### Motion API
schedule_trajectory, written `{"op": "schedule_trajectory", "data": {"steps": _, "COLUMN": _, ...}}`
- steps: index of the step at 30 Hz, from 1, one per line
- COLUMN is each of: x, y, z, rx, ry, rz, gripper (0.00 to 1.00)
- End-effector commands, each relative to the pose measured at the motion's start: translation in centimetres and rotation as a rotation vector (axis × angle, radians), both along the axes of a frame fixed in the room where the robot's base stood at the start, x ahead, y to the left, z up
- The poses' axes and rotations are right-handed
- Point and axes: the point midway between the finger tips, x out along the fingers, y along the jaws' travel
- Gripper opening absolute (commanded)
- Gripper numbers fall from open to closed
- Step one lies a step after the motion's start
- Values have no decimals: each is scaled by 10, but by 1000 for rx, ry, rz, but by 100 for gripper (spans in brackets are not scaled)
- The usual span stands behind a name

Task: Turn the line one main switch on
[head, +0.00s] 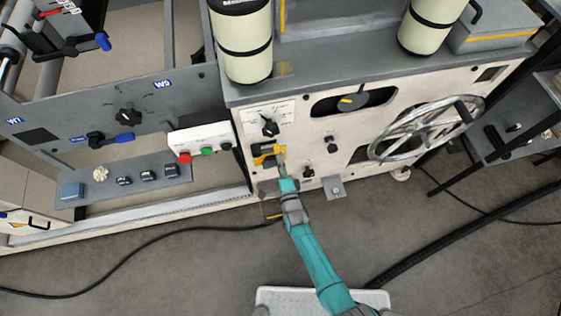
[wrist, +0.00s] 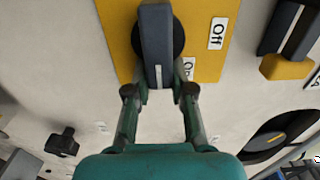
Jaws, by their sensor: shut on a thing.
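The main switch is a dark grey bar handle on a round black hub, mounted on a yellow plate (head: 258,148) on the cream machine front. In the wrist view the handle (wrist: 157,45) runs up and down the picture across the yellow plate (wrist: 205,12). My gripper (wrist: 159,92) is shut on the handle's lower end, one finger on each side. In the head view my gripper (head: 281,162) is at the plate.
A rotary knob (head: 270,127) is above the switch, and smaller knobs (head: 308,172) are to the right. A spoked handwheel (head: 425,128) is further right. A box with red and green buttons (head: 200,142) is at left. Black cables (head: 150,252) lie on the floor.

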Motion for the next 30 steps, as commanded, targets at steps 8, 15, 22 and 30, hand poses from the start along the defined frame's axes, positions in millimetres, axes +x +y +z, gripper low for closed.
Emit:
{"op": "schedule_trajectory", "data": {"steps": 8, "x": -7, "y": 4, "z": -7, "rx": -10, "ry": 14, "rz": 15, "gripper": 42}}
{"op": "schedule_trajectory", "data": {"steps": 15, "x": -4, "y": 3, "z": -4, "rx": -7, "ry": 8, "rz": 10, "gripper": 48}}
{"op": "schedule_trajectory", "data": {"steps": 22, "x": -3, "y": 3, "z": -2, "rx": -3, "ry": 4, "rz": 7, "gripper": 48}}
{"op": "schedule_trajectory", "data": {"steps": 30, "x": -21, "y": -3, "z": -3, "rx": -2, "ry": 4, "rz": 6, "gripper": 48}}
